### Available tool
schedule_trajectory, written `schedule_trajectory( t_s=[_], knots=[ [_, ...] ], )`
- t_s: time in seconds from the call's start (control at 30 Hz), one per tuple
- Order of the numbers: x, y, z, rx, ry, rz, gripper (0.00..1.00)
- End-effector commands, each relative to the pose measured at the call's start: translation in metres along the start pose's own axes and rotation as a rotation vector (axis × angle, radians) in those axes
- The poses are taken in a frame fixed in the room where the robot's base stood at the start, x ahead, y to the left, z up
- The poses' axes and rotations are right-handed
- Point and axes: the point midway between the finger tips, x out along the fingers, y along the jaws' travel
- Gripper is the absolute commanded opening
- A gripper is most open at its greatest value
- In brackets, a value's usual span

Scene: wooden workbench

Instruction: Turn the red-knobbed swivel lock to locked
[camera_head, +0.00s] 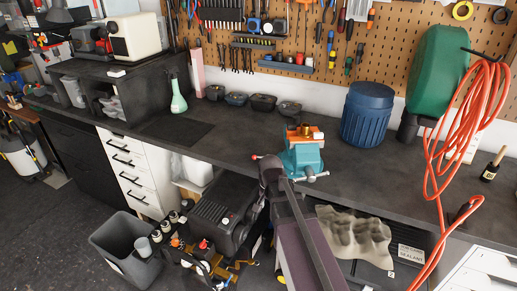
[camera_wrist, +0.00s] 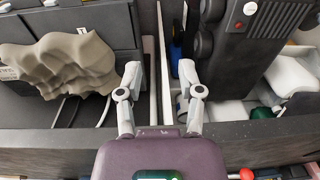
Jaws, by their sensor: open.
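A teal vise (camera_head: 302,160) with an orange-brown upper part stands at the front edge of the workbench in the head view. A small red knob (camera_head: 255,157) shows just left of the vise; a red ball (camera_wrist: 246,173) also shows at the bottom right of the wrist view. The lock's lever is hard to make out, and I cannot tell its position. My gripper (camera_wrist: 159,72) is open and empty in the wrist view, its two grey fingers apart over the area by the bench's front edge. It is apart from the red ball. In the head view my arm hides part of the vise's surroundings.
The dark workbench (camera_head: 240,140) has clear room left of the vise. A blue drum (camera_head: 367,114) stands behind it to the right, and orange cable (camera_head: 470,120) hangs further right. Below the bench are a black machine (camera_head: 222,215) and a crumpled beige cloth-like thing (camera_head: 352,236).

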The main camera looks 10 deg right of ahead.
Motion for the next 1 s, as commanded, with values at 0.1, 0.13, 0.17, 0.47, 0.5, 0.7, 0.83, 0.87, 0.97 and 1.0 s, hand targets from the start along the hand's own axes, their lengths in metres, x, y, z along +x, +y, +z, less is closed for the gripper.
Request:
schedule_trajectory(
  t_s=[0.1,0.13,0.17,0.47,0.5,0.7,0.83,0.87,0.97,1.0],
  knots=[
    [-0.030,-0.013,-0.019,0.106,0.011,-0.006,0.48],
    [-0.035,-0.016,-0.023,0.133,0.013,-0.008,0.48],
    [-0.040,-0.018,-0.027,0.159,0.015,-0.009,0.48],
    [-0.091,-0.045,-0.065,0.428,0.038,-0.032,0.48],
    [-0.098,-0.048,-0.070,0.463,0.041,-0.035,0.48],
    [-0.131,-0.066,-0.095,0.642,0.053,-0.055,0.48],
    [-0.153,-0.077,-0.111,0.758,0.059,-0.069,0.48],
    [-0.158,-0.080,-0.115,0.785,0.060,-0.072,0.48],
    [-0.174,-0.088,-0.127,0.871,0.064,-0.084,0.48],
    [-0.180,-0.091,-0.131,0.903,0.065,-0.088,0.48]
  ],
)
